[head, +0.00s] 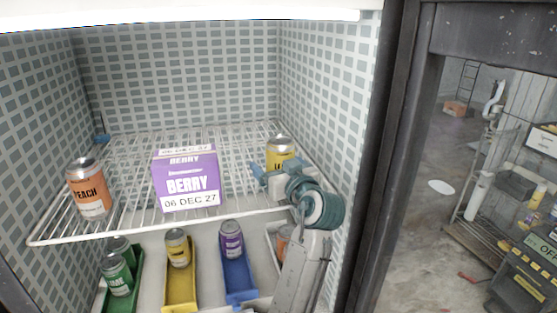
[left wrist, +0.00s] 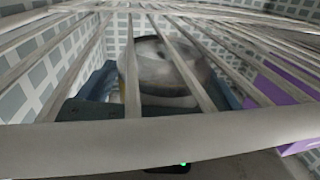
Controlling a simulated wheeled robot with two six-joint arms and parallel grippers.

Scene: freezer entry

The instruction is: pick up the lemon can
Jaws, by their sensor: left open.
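A yellow can (head: 281,147) with a partly hidden label, apparently the lemon can, stands upright on the right side of the wire shelf. My left gripper (head: 277,172) is at its near side, with blue fingers open to either side of the can's lower part. In the left wrist view, the can's grey metal end (left wrist: 165,72) shows between the blue fingers of the left gripper (left wrist: 160,90), behind shelf wires. I cannot tell whether the fingers touch it. Another yellow can (head: 177,248) stands in the yellow tray below. My right gripper is not in view.
A purple BERRY box (head: 186,181) and an orange PEACH can (head: 88,188) stand left on the wire shelf (head: 130,140). Below are green, yellow and blue trays (head: 238,281) with cans. The cabinet's right wall (head: 330,110) is close to my arm.

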